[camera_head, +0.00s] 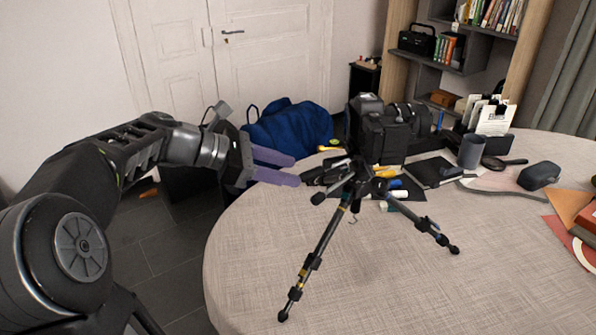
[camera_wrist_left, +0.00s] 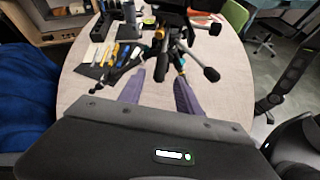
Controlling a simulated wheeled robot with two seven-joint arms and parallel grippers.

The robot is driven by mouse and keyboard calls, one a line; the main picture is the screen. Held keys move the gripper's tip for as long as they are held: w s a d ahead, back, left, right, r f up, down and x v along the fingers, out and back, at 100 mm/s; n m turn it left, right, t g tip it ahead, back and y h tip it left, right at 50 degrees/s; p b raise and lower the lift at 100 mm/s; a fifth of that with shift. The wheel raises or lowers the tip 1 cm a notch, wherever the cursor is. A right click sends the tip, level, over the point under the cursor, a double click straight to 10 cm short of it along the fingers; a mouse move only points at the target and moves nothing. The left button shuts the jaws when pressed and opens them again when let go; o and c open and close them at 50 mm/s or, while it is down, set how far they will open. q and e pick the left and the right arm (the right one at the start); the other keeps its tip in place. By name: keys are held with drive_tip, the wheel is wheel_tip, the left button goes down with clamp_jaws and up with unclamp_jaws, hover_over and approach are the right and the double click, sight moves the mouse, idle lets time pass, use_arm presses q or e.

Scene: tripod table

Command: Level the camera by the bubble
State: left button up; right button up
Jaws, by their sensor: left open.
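A black tripod (camera_head: 331,236) stands on the round table with its legs spread. A black camera (camera_head: 380,137) shows above the tripod's top; I cannot tell exactly how it is seated. Dark handles of the tripod head (camera_head: 326,173) point left. My left gripper (camera_head: 296,171) is open, its two purple fingers just left of those handles, with a small apparent gap. In the left wrist view, the open fingers (camera_wrist_left: 158,76) point toward the tripod (camera_wrist_left: 184,50), and the dark body above it is cut off by the top edge. The bubble is too small to make out. My right gripper is not in view.
The cloth-covered table (camera_head: 400,290) is bare at the front. Markers and small tools (camera_head: 390,184) lie behind the tripod. A dark cup (camera_head: 471,151) and a dark case (camera_head: 538,176) are to the right. A blue bag (camera_head: 290,128) is beyond the table's left edge.

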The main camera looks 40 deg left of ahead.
use_arm(q)
drive_tip(key=shift+v, duration=1.85)
